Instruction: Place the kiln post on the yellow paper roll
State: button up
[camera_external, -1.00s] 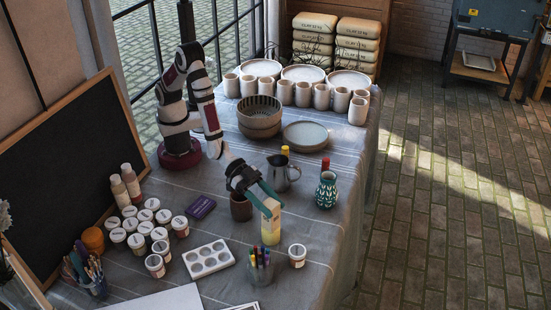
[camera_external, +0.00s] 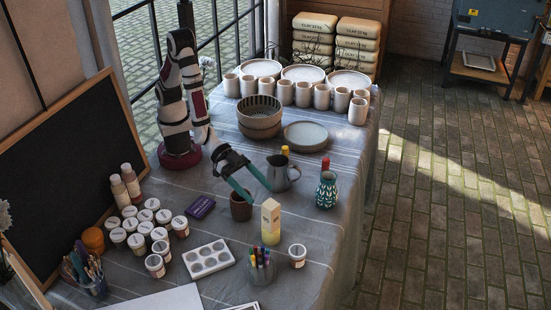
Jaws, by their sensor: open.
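The kiln post (camera_external: 270,214), a cream upright block, stands on top of the yellow paper roll (camera_external: 270,238). The roll stands upright on the table, and the post looks roughly upright and centred on it. My gripper (camera_external: 257,192) is open and empty, with its two teal fingers spread, behind and to the upper left of the post in the picture. A gap shows between the fingers and the post.
A brown cup (camera_external: 240,211) and a grey metal pitcher (camera_external: 279,180) stand close to my fingers. A patterned vase (camera_external: 326,190) is at the right. In front are a pen holder (camera_external: 261,268), a small jar (camera_external: 297,257) and a white palette (camera_external: 209,259).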

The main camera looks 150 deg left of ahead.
jog(key=s+d+r+m+g+h, duration=0.3)
jog(key=s+d+m+g+h, duration=0.15)
jog(key=s+d, duration=0.55)
jog(key=s+r+m+g, duration=0.2)
jog(key=s+g, duration=0.2)
jog(key=s, duration=0.7)
jog(key=s+a+r+m+g+y, duration=0.1)
jog(key=s+r+m+g, duration=0.1)
jog(key=s, duration=1)
jog(key=shift+s+r+m+g, duration=0.3)
jog(key=shift+m+g, duration=0.45)
jog(key=shift+g, duration=0.4)
